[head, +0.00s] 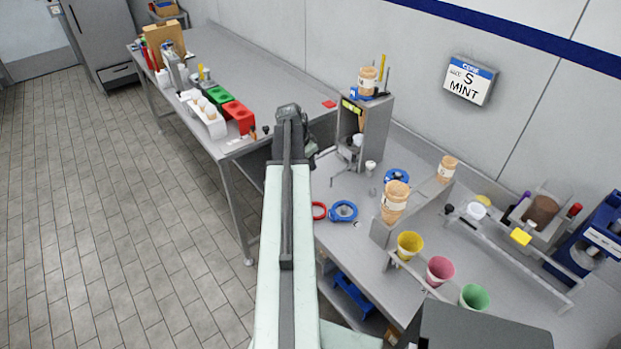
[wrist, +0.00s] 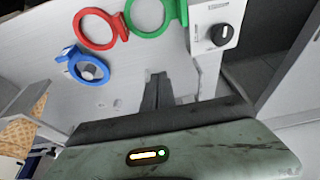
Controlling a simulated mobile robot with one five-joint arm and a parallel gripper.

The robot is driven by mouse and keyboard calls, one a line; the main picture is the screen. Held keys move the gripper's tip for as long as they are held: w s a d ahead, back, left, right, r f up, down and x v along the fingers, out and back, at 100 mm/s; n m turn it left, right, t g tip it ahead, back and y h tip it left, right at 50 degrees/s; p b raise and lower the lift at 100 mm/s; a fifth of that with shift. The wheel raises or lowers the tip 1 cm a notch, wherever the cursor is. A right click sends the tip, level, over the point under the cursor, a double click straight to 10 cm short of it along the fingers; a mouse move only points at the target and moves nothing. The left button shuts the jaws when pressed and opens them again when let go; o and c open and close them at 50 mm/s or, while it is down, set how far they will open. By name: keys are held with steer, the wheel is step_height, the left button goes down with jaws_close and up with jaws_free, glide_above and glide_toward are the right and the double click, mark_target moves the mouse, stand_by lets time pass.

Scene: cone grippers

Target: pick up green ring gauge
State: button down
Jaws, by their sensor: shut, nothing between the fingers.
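The green ring gauge (wrist: 150,33) lies on the grey worktop at the top edge of the wrist view, its upper part cut off. It has a flat tab on its right side. In the head view I cannot see it; my arm covers that part of the bench. My gripper (wrist: 159,78) is shut and empty. In the wrist view its fingertips point toward the green ring but are apart from it, with a gap of worktop showing between them.
A red ring (wrist: 79,30) and a blue ring (wrist: 75,69) lie left of the green ring. A white box with a black knob (wrist: 221,34) stands close on its right. In the head view, a cone rack (head: 391,236) stands right of the rings.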

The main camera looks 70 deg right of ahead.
mark_target(319, 184)
steer(key=b+x, duration=1)
steer(key=x, duration=0.1)
steer(key=shift+w+a+f, duration=0.1)
steer(key=shift+f, duration=0.05)
steer(key=a, duration=0.1)
steer(key=w+a+r, duration=0.1)
steer(key=a+p, duration=0.1)
steer(key=shift+w+r, duration=0.15)
steer(key=shift+w, duration=0.15)
steer(key=shift+w+a, duration=0.25)
steer(key=shift+w+a, duration=0.65)
steer(key=shift+a, duration=0.4)
steer(key=shift+w+a, duration=0.7)
steer(key=shift+a, duration=0.3)
